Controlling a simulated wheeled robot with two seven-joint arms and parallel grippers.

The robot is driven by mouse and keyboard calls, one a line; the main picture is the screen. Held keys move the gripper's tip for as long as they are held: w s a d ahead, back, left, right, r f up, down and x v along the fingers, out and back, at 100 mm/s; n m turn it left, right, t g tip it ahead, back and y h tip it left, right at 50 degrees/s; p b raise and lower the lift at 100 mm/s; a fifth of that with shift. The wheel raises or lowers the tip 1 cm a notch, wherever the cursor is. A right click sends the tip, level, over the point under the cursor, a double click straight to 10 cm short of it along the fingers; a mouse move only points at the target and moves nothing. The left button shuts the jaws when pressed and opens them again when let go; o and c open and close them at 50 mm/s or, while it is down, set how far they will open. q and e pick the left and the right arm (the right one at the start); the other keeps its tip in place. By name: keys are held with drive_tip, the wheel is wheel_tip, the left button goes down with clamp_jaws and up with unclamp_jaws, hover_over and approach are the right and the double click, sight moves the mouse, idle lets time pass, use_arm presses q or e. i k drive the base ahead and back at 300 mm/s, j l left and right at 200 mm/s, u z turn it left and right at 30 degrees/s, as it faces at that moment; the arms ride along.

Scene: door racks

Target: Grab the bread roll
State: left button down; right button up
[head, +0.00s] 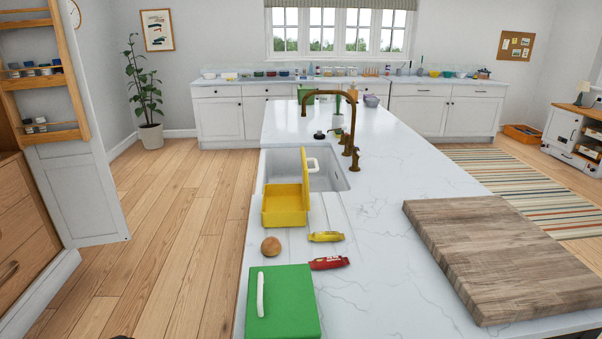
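The bread roll (271,246) is a small round brown thing on the white marble island counter (385,258). It lies near the counter's left edge, between a yellow open box (285,219) behind it and a green closed box (283,310) in front of it. Nothing touches or covers it. Neither of my grippers can be made out in the head view. A small dark shape at the bottom edge is too cut off to identify.
A sink (327,178) with a brass faucet (352,128) is farther back. A thick wooden board (508,252) covers the right side. The wooden floor at left is clear.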

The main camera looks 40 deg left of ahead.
sight(271, 246)
drive_tip(key=i+l+u, duration=0.2)
drive_tip(key=u, duration=0.2)
drive_tip(key=i+l+u, duration=0.2)
drive_tip(key=l+u, duration=0.2)
drive_tip(key=i+l+u, duration=0.1)
drive_tip(key=l+u, duration=0.2)
drive_tip(key=u, duration=0.15)
drive_tip(key=i+l+u, duration=0.1)
drive_tip(key=l+u, duration=0.7)
drive_tip(key=j+z, duration=0.1)
